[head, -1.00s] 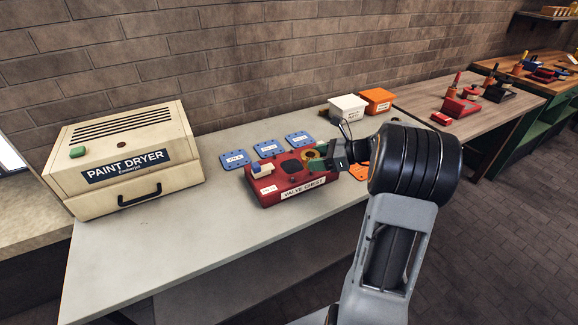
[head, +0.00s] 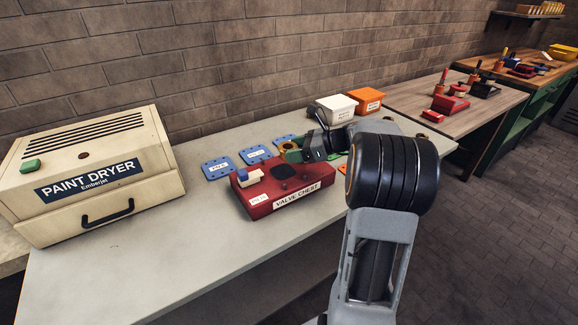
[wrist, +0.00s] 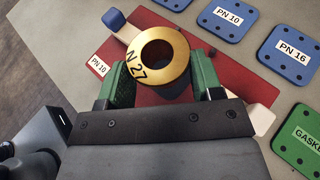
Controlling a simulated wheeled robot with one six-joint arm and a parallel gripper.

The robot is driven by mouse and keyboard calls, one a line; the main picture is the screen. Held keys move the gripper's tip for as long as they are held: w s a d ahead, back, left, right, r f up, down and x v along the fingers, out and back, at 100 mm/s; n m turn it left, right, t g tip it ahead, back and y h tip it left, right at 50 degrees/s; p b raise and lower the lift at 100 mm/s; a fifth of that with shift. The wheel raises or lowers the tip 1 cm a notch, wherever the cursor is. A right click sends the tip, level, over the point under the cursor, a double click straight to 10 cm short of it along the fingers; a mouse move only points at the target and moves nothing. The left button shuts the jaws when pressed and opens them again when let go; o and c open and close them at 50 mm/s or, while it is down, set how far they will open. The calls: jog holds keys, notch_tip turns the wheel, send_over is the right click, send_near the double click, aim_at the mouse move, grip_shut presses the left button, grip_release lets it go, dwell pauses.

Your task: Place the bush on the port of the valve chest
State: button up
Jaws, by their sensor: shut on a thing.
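The bush is a gold ring marked "N 27" (wrist: 181,60). My gripper (wrist: 163,72) is shut on it, with a green finger on each side, and the ring's hole faces the wrist camera. The red valve chest (head: 262,204) stands on the grey bench; it also shows behind the bush in the wrist view (wrist: 95,45). In the head view my gripper (head: 293,150) is above the chest's back right side. The port (head: 284,171) is a dark opening in the chest top.
Blue gasket plates (head: 218,168) lie behind the chest. White (head: 336,108) and orange (head: 366,100) boxes stand at the back. The paint dryer (head: 90,180) is at left; the bench front is clear.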

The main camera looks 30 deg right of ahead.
aim_at(289, 173)
jog(key=shift+w+a+f, duration=0.3)
jog(key=shift+f, duration=0.25)
jog(key=shift+w+a+f, duration=0.25)
jog(key=shift+a+f, duration=0.05)
jog(key=shift+f, duration=0.2)
jog(key=shift+w+a+f+b, duration=0.1)
jog(key=shift+f+b, duration=0.45)
jog(key=shift+f, duration=1.1)
jog(key=shift+f, duration=0.15)
jog(key=o, duration=0.9)
